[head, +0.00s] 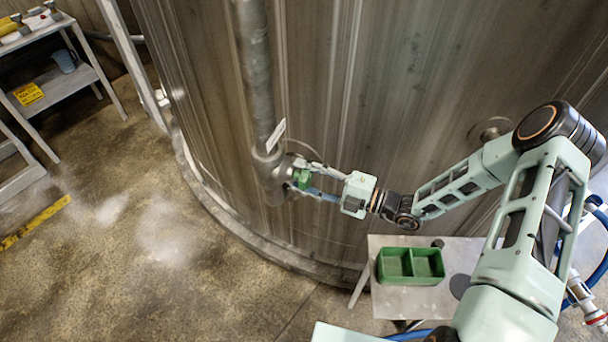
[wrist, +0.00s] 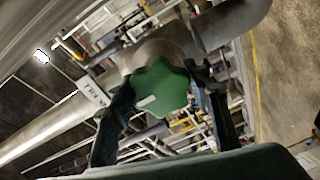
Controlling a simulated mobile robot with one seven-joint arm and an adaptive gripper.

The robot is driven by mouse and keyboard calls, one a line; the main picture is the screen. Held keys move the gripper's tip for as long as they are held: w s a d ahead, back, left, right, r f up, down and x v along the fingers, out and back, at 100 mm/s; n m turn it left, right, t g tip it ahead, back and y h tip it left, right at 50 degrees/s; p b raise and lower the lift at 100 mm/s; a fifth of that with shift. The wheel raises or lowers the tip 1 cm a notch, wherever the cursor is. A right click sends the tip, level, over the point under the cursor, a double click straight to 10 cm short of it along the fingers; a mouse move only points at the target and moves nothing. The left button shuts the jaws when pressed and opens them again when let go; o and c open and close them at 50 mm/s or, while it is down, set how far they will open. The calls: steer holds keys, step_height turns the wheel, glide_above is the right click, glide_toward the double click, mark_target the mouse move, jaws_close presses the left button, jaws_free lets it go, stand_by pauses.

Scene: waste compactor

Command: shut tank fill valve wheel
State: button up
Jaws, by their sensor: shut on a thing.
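The valve wheel is a green lobed handwheel (wrist: 160,88) with a pale mark on its face, in the middle of the wrist view. In the head view the wheel (head: 302,179) shows as a small green patch on the pipe at the tank wall. My gripper (head: 305,180) is shut on the wheel, one finger on each side of its rim. In the wrist view the dark fingers of my gripper (wrist: 165,95) flank the wheel. The grey pipe (head: 257,80) runs down the tank to the valve. A white tag (head: 275,136) sits just above the valve.
The big metal tank (head: 400,90) fills the back. A small table (head: 395,303) with a green two-part tray (head: 411,281) stands below my arm. A shelf cart (head: 60,88) stands at the far left. The floor between cart and tank is clear.

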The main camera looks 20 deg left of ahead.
stand_by(0.4)
steer(key=o, duration=1.2)
steer(key=shift+d, duration=0.1)
steer(key=d, duration=0.4)
steer(key=s+d, duration=0.1)
steer(key=d, duration=0.6)
steer(key=shift+s+d, duration=0.3)
steer(key=shift+d, duration=0.05)
